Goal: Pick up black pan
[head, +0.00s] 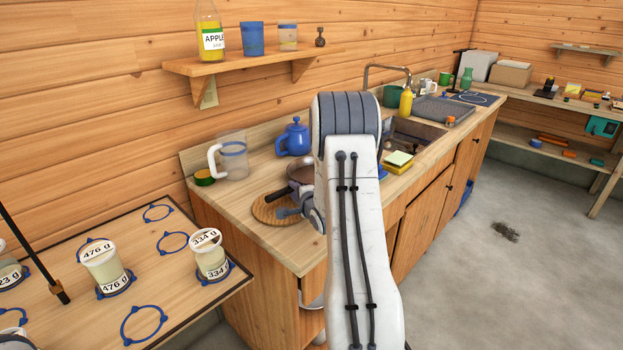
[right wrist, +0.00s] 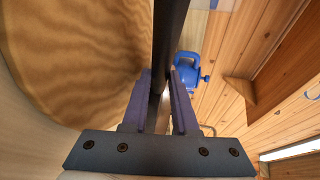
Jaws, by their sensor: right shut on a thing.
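The black pan (head: 301,173) is on the counter's near end, at the round wooden board (head: 264,211), mostly hidden behind my right arm. My right gripper (head: 286,203) is at the pan's dark handle, low over the board. In the right wrist view the two fingers of my right gripper (right wrist: 161,85) are shut on the dark handle (right wrist: 170,30), which runs up between them. I cannot tell whether the pan is clear of the board. My left gripper is not in view.
A glass jug (head: 232,157) and a blue teapot (head: 294,138) stand behind the pan. A yellow sponge stack (head: 398,161) lies to the right, near the sink (head: 411,133). A wall shelf (head: 253,60) hangs above. A table with labelled cups (head: 103,268) is at left.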

